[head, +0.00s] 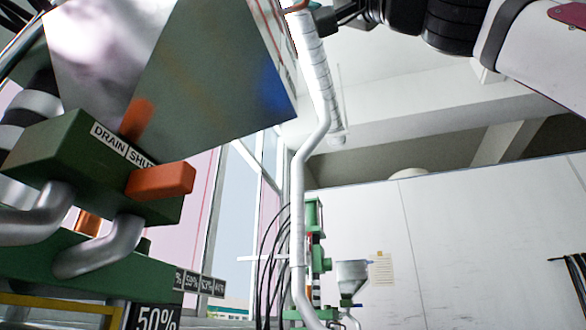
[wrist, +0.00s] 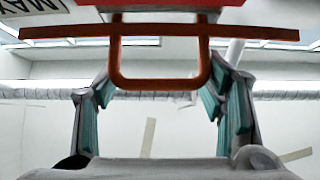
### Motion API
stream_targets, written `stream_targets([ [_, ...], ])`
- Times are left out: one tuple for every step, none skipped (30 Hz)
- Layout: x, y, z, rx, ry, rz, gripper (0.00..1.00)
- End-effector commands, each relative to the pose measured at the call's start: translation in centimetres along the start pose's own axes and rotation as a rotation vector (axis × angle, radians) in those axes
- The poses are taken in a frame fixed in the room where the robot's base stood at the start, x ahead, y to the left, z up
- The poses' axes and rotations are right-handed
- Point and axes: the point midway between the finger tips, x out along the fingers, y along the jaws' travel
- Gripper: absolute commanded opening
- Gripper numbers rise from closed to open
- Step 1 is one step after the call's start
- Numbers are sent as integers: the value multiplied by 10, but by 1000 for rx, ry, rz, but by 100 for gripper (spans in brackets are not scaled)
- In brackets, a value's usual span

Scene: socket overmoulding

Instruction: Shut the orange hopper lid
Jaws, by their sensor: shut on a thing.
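In the wrist view the orange lid (wrist: 62,31) shows edge-on as a thin bar across the top, with its U-shaped orange handle (wrist: 160,84) on my side. In the head view my gripper (head: 322,14) is at the top edge, beside a small orange piece (head: 298,7); most of the lid is out of frame. The shiny metal hopper (head: 180,70) fills the upper left. How far the lid is tilted cannot be told.
Below the hopper is a green block (head: 75,150) marked DRAIN SHUT, with an orange lever (head: 162,181) and metal pipes (head: 95,250). A white vertical pipe (head: 297,220) runs behind. A smaller hopper (head: 352,274) stands farther back.

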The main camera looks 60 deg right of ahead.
Motion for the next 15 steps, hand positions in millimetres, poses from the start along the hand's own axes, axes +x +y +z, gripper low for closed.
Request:
stream_targets([
  [-7, 4, 6, -2, 0, 7, 13],
  [-9, 4, 7, -2, 0, 7, 12],
  [-11, 4, 9, -2, 0, 7, 12],
  [-13, 4, 11, -2, -1, 7, 12],
  [-14, 4, 12, -1, -2, 7, 12],
  [-16, 4, 14, -1, -3, 7, 11],
  [-17, 4, 15, -1, -4, 7, 12],
  [-18, 4, 16, -1, -6, 7, 12],
  [-19, 4, 17, -1, -7, 6, 12],
  [-20, 4, 18, 0, -8, 7, 12],
  [-20, 4, 19, 0, -9, 7, 12],
  [-20, 4, 20, 0, -10, 7, 12],
  [-20, 4, 20, 0, -11, 7, 12],
  [-20, 4, 21, 0, -11, 7, 12],
  [-20, 4, 21, 0, -11, 7, 12],
])
